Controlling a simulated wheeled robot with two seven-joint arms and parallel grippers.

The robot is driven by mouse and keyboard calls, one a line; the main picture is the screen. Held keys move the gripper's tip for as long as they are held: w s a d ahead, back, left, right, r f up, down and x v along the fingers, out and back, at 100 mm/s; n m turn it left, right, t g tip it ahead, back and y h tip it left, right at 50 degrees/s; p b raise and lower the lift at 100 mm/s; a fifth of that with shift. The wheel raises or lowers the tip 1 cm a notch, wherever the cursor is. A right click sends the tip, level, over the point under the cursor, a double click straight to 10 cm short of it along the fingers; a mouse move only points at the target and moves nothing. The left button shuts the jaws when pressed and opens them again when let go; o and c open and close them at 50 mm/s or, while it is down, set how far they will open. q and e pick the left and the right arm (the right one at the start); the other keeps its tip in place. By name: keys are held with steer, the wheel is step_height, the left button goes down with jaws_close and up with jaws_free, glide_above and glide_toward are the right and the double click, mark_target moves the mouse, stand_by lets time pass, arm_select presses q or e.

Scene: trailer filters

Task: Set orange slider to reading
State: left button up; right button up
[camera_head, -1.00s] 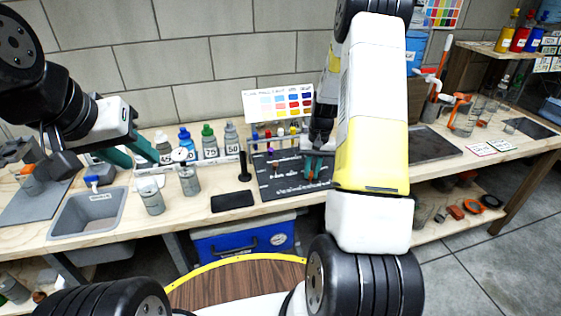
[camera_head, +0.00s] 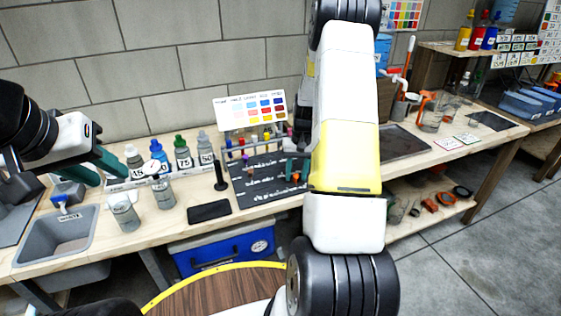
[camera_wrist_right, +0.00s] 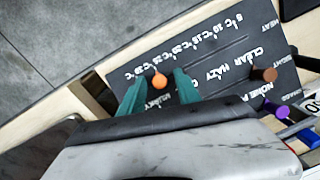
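The orange slider (camera_wrist_right: 159,81) is a round knob on the black board (camera_wrist_right: 205,50), near the low-numbered row's far end from the CLEAR label. It sits between the teal fingers of my right gripper (camera_wrist_right: 158,85), with gaps visible on both sides. The right gripper is open around it; contact with the board cannot be told. In the head view, the orange knob (camera_head: 295,177) and board (camera_head: 258,193) are partly hidden by my right arm. My left gripper (camera_head: 95,168) has its teal fingers apart over the bench's left side, holding nothing visible.
A grey sink tray (camera_head: 58,238) is at the left.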

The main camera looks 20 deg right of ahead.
steer(key=r, duration=0.7)
steer(key=shift+d+r, duration=0.35)
steer(key=shift+a+r, duration=0.1)
steer(key=shift+r, duration=0.1)
steer(key=s+a+r+t, duration=0.1)
steer(key=s+a+r, duration=0.2)
steer(key=r, duration=0.3)
steer(key=s+a+r+n+t, duration=0.1)
steer(key=s+a+r, duration=0.25)
steer(key=r, duration=0.25)
steer(key=s+a+r+t, duration=0.1)
steer(key=s+a+r, duration=0.2)
steer(key=a+r, duration=0.15)
steer(key=s+a+r+n+t, duration=0.1)
steer(key=s+a+r, duration=0.2)
steer(key=s, duration=0.4)
steer(key=s+a+r+n+t+y, duration=0.1)
steer(key=s+a+r+t, duration=0.1)
steer(key=s, duration=0.6)
steer(key=shift+s+a+r, duration=0.15)
steer(key=shift+a+r, duration=0.35)
steer(key=shift+a, duration=0.05)
